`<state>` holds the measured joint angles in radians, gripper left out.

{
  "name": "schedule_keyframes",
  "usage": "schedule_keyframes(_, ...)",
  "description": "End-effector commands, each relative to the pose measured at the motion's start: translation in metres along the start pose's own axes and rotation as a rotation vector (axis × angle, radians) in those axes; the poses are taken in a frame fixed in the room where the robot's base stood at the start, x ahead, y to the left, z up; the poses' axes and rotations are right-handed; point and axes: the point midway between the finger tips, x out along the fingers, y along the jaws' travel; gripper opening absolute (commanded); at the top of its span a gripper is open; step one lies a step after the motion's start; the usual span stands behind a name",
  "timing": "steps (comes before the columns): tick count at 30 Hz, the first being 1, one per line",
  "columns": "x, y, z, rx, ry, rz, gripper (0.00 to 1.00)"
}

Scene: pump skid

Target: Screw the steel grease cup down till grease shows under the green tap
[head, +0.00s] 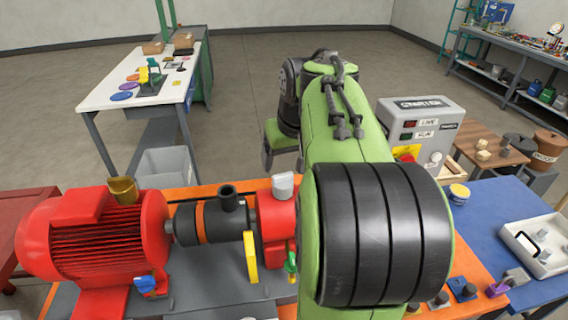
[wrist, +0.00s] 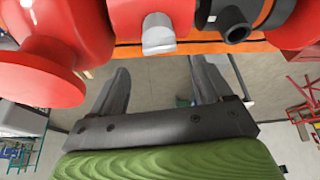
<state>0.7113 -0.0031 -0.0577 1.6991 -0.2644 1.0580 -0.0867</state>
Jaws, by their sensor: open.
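The steel grease cup (head: 283,185) stands upright on the red housing right of the black coupling. In the wrist view the steel cup (wrist: 158,35) is beyond the fingertips, roughly in line with the space between them. My gripper (head: 284,162) is behind the cup in the head view, partly hidden by my arm. In the wrist view my gripper (wrist: 160,68) has its fingers apart with nothing between them, and they look clear of the cup. The green tap (head: 291,262) is low on the red housing, close to my arm. I cannot make out grease under it.
A brass cup (head: 122,190) tops the red motor (head: 90,240), which has a blue tap (head: 150,284). A yellow lever (head: 250,257) stands by the black coupling (head: 207,220). A grey starter box (head: 420,125) is right of my arm. My arm hides the skid's right part.

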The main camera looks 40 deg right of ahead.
Motion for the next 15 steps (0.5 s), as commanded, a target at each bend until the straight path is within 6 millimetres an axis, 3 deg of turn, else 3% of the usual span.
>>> schedule_keyframes(1, -0.02, 0.0, -0.003, -0.002, 0.005, 0.001, 0.79)
schedule_keyframes(7, -0.075, 0.0, -0.003, -0.001, 0.003, 0.001, 0.79)
schedule_keyframes(11, -0.097, 0.0, -0.002, -0.001, 0.0, 0.0, 0.79)
schedule_keyframes(15, -0.104, 0.0, -0.001, -0.001, 0.0, 0.0, 0.79)
